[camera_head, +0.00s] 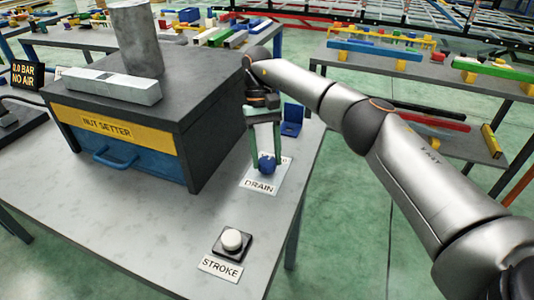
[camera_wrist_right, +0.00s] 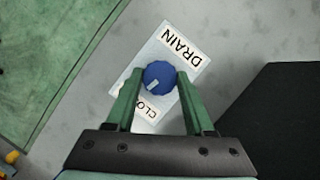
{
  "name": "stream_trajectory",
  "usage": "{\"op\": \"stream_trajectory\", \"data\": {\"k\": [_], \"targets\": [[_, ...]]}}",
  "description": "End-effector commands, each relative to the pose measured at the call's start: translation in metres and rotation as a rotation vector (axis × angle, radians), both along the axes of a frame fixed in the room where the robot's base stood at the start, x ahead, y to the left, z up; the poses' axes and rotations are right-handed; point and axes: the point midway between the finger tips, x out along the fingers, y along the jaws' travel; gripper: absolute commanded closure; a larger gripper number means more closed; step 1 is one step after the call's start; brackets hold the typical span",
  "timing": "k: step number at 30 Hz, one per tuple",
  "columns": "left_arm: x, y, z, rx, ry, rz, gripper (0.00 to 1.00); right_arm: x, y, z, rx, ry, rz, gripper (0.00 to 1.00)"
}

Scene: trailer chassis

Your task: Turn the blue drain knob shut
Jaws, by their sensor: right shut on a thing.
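The blue drain knob (camera_head: 267,164) stands on a white label marked DRAIN (camera_head: 262,185) near the table's right edge. It also shows in the right wrist view (camera_wrist_right: 159,76), round, with a pale pointer mark toward its lower left. My right gripper (camera_head: 266,158) reaches down over the knob with its green fingers on either side of it, shut on it; the fingers also show in the right wrist view (camera_wrist_right: 160,84). Part of the label's other lettering is hidden by a finger. My left gripper is not in view.
The dark nut setter box (camera_head: 190,90) stands close left of my right gripper, with a blue-handled drawer. A white stroke button (camera_head: 232,240) sits nearer the front. A blue bracket (camera_head: 292,120) stands behind the knob. The grey tabletop (camera_head: 150,225) in front is clear.

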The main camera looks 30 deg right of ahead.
Motion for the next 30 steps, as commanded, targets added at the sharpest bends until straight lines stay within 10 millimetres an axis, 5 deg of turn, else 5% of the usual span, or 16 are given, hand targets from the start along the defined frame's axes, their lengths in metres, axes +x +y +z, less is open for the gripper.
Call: {"op": "stream_trajectory", "data": {"k": [12,28,29,30], "targets": [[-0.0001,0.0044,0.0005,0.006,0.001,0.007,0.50,0.0003,0.0014,0.0000,0.000,-0.001,0.178,1.00],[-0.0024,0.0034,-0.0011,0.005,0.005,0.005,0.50,0.0001,0.0015,-0.0009,0.000,0.000,0.202,1.00],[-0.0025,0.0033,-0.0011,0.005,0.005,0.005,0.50,0.0001,0.0015,-0.0009,0.000,0.000,0.202,0.44],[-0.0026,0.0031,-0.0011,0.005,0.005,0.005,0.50,0.0001,0.0015,-0.0009,0.000,0.000,0.202,0.40]]}}
